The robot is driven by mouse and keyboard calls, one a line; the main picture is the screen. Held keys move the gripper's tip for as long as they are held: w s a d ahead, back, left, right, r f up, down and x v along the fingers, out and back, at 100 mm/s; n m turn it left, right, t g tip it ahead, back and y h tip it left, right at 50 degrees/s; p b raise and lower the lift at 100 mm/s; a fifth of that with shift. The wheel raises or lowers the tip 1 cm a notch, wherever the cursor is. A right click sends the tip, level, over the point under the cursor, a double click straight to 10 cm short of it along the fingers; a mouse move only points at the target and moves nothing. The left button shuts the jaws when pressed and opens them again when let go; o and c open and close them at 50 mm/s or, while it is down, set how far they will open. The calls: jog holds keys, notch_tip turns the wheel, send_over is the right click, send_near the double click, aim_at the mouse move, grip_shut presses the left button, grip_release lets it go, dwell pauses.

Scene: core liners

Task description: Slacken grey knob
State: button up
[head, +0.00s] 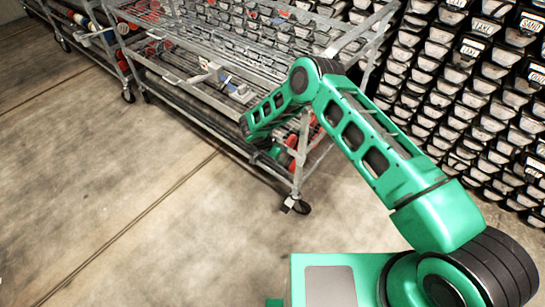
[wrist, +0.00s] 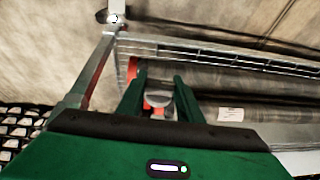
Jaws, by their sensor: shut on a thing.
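My gripper (wrist: 159,85) is at the near end of the lower part of a metal rack. In the wrist view its two green fingers stand on either side of a small grey knob (wrist: 157,99), and it is shut on that knob. An orange-red part shows around the knob. In the head view my gripper is low at the rack's front corner, partly behind the rack's bars, and I cannot make out the knob there.
The wheeled metal rack (head: 205,92) holds rows of core liners with red and blue ends. A caster (head: 297,205) stands at its near corner. Stacked black trays (head: 470,90) fill the right side. The concrete floor (head: 90,200) at left is clear.

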jog(key=shift+a+g+h, duration=0.15)
jog(key=shift+g+h, duration=0.15)
jog(key=shift+h, duration=0.1)
dwell(0.4)
jog(key=o, duration=1.1)
jog(key=v, duration=1)
jog(key=shift+a+r, duration=0.2)
jog(key=shift+r, duration=0.05)
